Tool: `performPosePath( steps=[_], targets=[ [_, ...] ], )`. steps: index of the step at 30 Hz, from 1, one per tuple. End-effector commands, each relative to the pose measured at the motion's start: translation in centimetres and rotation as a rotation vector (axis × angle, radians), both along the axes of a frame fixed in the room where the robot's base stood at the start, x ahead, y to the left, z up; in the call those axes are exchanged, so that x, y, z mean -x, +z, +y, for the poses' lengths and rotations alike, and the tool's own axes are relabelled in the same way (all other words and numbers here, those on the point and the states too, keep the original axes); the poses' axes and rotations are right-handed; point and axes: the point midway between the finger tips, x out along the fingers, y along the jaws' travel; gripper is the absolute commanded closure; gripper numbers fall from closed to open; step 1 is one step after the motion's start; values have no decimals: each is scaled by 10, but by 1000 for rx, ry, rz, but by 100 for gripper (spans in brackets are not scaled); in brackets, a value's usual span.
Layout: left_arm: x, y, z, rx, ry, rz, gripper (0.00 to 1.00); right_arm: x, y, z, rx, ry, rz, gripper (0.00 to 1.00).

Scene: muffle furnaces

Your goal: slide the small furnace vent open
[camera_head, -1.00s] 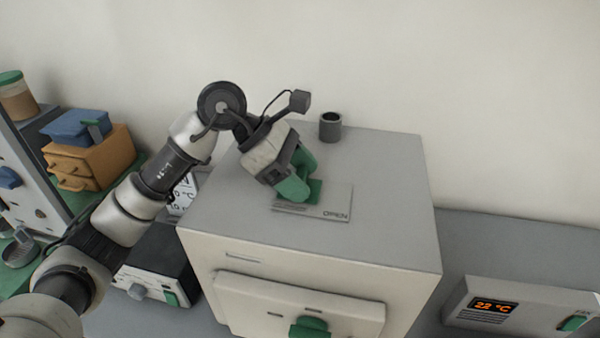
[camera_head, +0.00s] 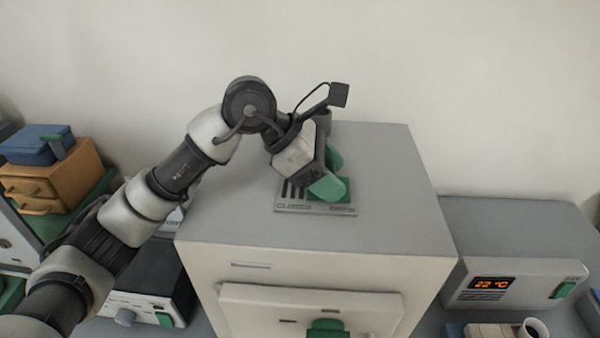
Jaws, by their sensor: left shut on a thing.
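The small furnace (camera_head: 390,190) is a pale grey box in the middle of the camera_head view. On its top lies the vent plate (camera_head: 300,208), labelled CLOSED at the left and OPEN at the right. Dark slots (camera_head: 292,190) show uncovered at its left part. The green vent slider (camera_head: 345,197) is at the right part of the plate, near OPEN. My right gripper is not in view.
The furnace door has a green handle (camera_head: 328,327) at the front. A control box reading 22 °C (camera_head: 520,283) stands right. Orange drawers (camera_head: 45,180) with a blue box (camera_head: 35,145) stand left.

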Motion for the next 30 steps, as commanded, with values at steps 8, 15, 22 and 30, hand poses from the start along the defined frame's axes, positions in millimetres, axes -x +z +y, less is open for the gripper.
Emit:
performPosePath(
  steps=[8,15,22,30],
  targets=[
    [-1,3,-3,7,4,-4,83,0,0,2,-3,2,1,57],
    [0,2,-3,5,1,-3,15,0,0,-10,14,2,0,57],
    [0,1,-2,4,1,-1,15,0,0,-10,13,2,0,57],
    [-1,23,22,3,4,-6,15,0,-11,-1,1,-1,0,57]
  ],
)
